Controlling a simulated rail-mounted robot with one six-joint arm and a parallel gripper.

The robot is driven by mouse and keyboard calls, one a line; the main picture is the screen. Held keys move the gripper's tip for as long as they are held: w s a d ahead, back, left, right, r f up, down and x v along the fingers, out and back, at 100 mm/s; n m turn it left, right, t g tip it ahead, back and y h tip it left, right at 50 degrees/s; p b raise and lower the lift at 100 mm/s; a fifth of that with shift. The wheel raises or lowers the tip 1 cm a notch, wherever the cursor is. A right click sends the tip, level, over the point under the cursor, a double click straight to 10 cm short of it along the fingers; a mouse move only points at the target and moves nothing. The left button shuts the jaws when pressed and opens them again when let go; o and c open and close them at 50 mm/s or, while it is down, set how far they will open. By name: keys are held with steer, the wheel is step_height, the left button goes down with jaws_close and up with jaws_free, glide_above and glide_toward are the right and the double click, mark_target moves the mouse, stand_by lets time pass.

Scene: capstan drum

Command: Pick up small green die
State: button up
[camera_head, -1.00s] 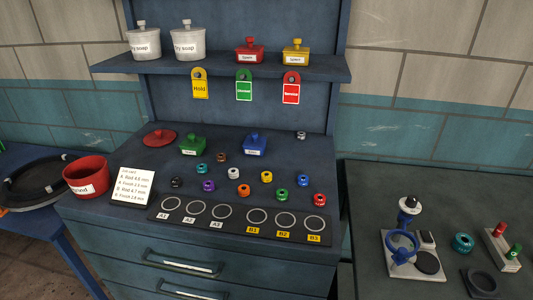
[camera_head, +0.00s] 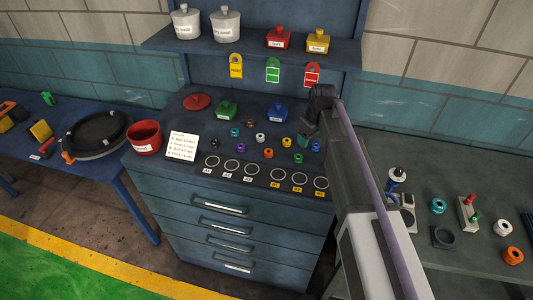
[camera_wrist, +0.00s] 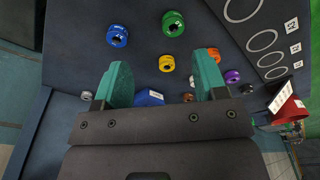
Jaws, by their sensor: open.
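The small green die (camera_head: 298,158) is a ring-shaped piece on the blue bench top, in front of my gripper in the head view. In the wrist view the green die (camera_wrist: 173,24) lies near the top, ahead of my fingertips and apart from them. My gripper (camera_wrist: 162,78) is open, its two teal fingers apart with nothing held between them. In the head view my gripper (camera_head: 304,141) hangs over the right part of the bench.
A blue die (camera_wrist: 117,36) and a yellow die (camera_wrist: 167,63) sit near the green one; an orange die (camera_wrist: 213,55) is right of it. A row of ringed slots (camera_head: 262,176) runs along the bench front. A blue lidded box (camera_head: 278,112) stands behind.

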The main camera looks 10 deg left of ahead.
steer(key=s+a+n, duration=0.1)
steer(key=a, duration=0.1)
steer(key=b, duration=0.6)
glide_above(299, 157)
steer(key=f, duration=0.5)
steer(key=shift+s+d+f, duration=0.15)
steer(key=shift+s+d, duration=0.1)
steer(key=shift+s, duration=0.1)
steer(key=f+b, duration=0.3)
steer(key=w+f+b, duration=0.1)
steer(key=f+b, duration=0.1)
steer(key=shift+a+f, duration=0.2)
steer(key=shift+a, duration=0.1)
steer(key=shift+r, duration=0.25)
steer(key=c, duration=1.1)
